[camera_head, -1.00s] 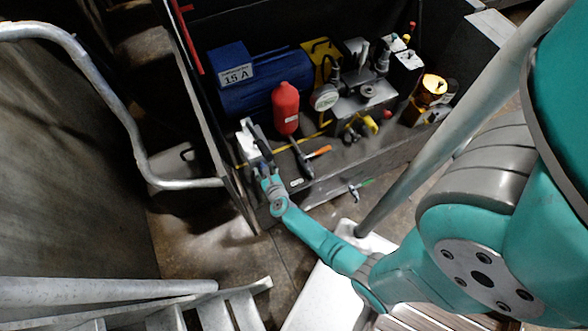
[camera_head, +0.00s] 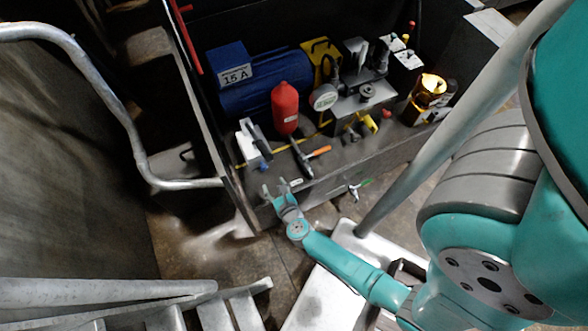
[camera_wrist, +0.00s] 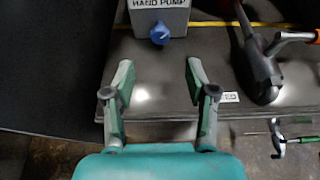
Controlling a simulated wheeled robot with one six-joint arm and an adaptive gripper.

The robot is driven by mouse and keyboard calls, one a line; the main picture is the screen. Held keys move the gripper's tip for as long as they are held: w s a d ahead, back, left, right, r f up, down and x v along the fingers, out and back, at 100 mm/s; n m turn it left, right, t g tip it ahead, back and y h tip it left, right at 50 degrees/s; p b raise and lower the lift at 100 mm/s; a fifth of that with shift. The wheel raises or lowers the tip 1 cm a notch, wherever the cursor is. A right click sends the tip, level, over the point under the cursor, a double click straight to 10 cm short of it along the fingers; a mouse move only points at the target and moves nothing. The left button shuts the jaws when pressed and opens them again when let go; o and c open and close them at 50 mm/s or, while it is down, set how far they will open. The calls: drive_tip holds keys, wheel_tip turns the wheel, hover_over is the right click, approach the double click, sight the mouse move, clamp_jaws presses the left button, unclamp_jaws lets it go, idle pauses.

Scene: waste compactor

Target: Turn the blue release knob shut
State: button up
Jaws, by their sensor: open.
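The blue knob (camera_wrist: 160,33) sits on the front of a grey box labelled HAND PUMP (camera_wrist: 150,16) in the wrist view. The hand pump also shows in the head view (camera_head: 249,146), on the left of the dark bench, where its knob is too small to read clearly. My gripper (camera_wrist: 158,66) is open and empty, its two fingers on either side of the knob's line but short of it. In the head view my gripper (camera_head: 275,188) is at the bench's front edge, in front of the pump, touching nothing that I can see.
A black lever with an orange-handled valve (camera_head: 308,157) lies right of the pump. A green-handled valve (camera_head: 359,188) is on the bench front. A red cylinder (camera_head: 285,108) and blue motor (camera_head: 260,85) stand behind. A grey rail (camera_head: 445,130) crosses on the right.

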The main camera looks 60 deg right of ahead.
drive_tip(key=s+a+r+n+t+y, duration=0.1)
drive_tip(key=s+a+r+n, duration=0.3)
drive_tip(key=n, duration=0.5)
drive_tip(key=s+a+r+n+t+y, duration=0.1)
drive_tip(key=s+a+r+n, duration=0.3)
drive_tip(key=s+r+n, duration=0.4)
drive_tip(key=shift+s+a+r+n+t+y, duration=0.25)
drive_tip(key=shift+s+r+n+t+y, duration=0.15)
drive_tip(key=shift+r+n+t, duration=0.45)
drive_tip(key=shift+f+g, duration=0.2)
drive_tip(key=shift+g, duration=0.05)
drive_tip(key=m+g+h, duration=0.3)
drive_tip(key=m, duration=1.6)
approach(265, 169)
drive_tip(key=x, duration=0.9)
drive_tip(key=shift+a, duration=0.1)
clamp_jaws()
